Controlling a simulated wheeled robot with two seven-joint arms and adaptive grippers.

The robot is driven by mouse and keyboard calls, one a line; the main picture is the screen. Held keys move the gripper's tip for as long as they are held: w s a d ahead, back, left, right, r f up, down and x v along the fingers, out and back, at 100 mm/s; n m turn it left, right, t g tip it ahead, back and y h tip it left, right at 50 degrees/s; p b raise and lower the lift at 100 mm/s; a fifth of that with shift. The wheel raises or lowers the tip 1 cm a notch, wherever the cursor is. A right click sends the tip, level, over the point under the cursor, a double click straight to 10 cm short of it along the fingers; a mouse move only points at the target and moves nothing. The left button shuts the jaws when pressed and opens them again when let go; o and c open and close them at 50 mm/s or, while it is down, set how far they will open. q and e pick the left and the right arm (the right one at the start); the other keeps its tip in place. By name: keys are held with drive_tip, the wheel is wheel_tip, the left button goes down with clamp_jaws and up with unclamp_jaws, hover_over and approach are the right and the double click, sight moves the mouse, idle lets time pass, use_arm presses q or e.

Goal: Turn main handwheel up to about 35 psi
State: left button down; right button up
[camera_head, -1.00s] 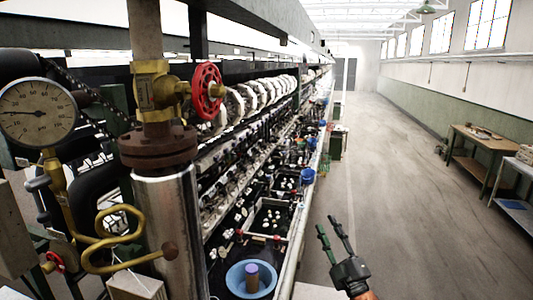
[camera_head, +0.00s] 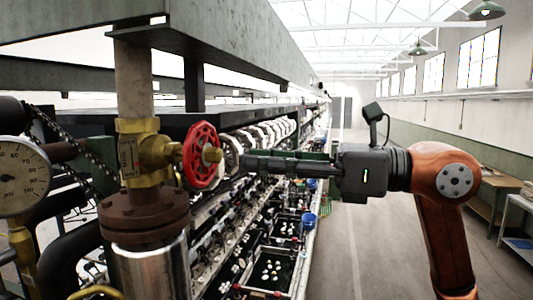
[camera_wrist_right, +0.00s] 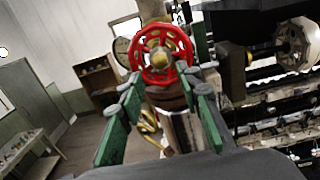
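The main handwheel (camera_head: 201,155) is a red spoked wheel on a brass valve (camera_head: 150,152), upright at centre left in the head view. It also shows in the right wrist view (camera_wrist_right: 184,52), straight ahead between my fingers. My right gripper (camera_head: 243,163) is level, its fingertips just right of the wheel's hub. In the right wrist view my right gripper (camera_wrist_right: 165,76) is open, with the fingers apart and nothing between them nearby. Contact with the wheel cannot be told. The pressure gauge (camera_head: 20,180) is cut by the left edge, so its reading is unclear. My left gripper is not in view.
A rusty flange (camera_head: 145,215) and shiny cylinder (camera_head: 150,265) stand below the valve. A grey overhead beam (camera_head: 230,50) runs above it. The long row of reeling basins (camera_head: 268,262) extends behind my right gripper. The aisle floor (camera_head: 340,250) is clear.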

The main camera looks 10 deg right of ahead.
sight(221, 155)
drive_tip(key=x, duration=0.6)
drive_tip(key=shift+w+a+r, duration=0.1)
drive_tip(key=shift+a+r, duration=0.05)
